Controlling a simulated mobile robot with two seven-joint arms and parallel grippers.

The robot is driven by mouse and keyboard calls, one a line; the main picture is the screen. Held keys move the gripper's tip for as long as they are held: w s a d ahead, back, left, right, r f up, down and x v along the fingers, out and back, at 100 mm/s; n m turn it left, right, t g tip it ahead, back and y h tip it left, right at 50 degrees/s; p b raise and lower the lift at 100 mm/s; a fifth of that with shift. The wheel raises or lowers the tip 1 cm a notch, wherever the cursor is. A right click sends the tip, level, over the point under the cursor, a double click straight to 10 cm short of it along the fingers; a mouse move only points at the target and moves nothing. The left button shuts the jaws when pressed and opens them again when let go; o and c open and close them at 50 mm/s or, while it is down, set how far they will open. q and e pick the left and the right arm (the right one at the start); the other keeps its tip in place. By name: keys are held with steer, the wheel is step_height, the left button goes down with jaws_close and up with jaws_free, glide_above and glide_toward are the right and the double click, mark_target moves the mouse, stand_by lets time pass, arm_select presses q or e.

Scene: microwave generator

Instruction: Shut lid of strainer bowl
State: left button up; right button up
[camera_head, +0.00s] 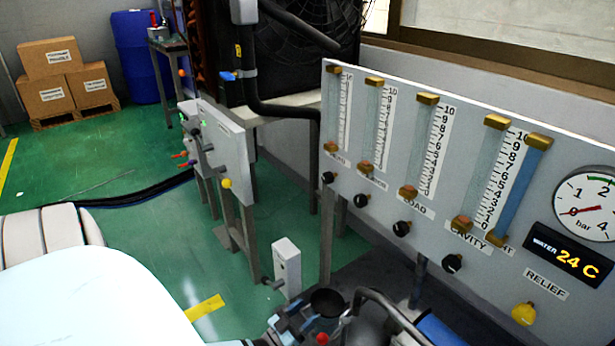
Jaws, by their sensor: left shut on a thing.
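The strainer bowl (327,302) shows as a small dark round cup at the bottom centre, below the gauge panel. Its lid is hard to make out from the rim. My left gripper (300,318), blue and grey, is at the cup's left side, shut on a small part there that looks like the lid's edge. The fingertips are small and partly cut by the lower picture edge. My right gripper is not in view.
The gauge panel (400,225) with knobs and flow tubes stands close behind and right. A curved grey pipe (392,312) and a red knob (322,339) are beside the cup. A small white box (287,266) stands behind it.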

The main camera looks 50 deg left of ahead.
mark_target(314, 309)
arm_select(q)
steer(key=shift+s+a+f+t, duration=0.1)
steer(key=shift+s+f+t, duration=0.05)
steer(key=shift+f+t, duration=1.1)
steer(key=shift+f, duration=0.3)
steer(key=shift+s+f, duration=0.15)
steer(key=o, duration=1.2)
steer(key=shift+f, duration=0.15)
steer(key=shift+o, duration=0.2)
steer(key=shift+h, duration=0.3)
steer(key=d+v, duration=0.1)
steer(key=v, duration=1.2)
steer(key=shift+s+a, duration=0.2)
steer(key=shift+a, duration=0.15)
steer(key=shift+f, duration=0.1)
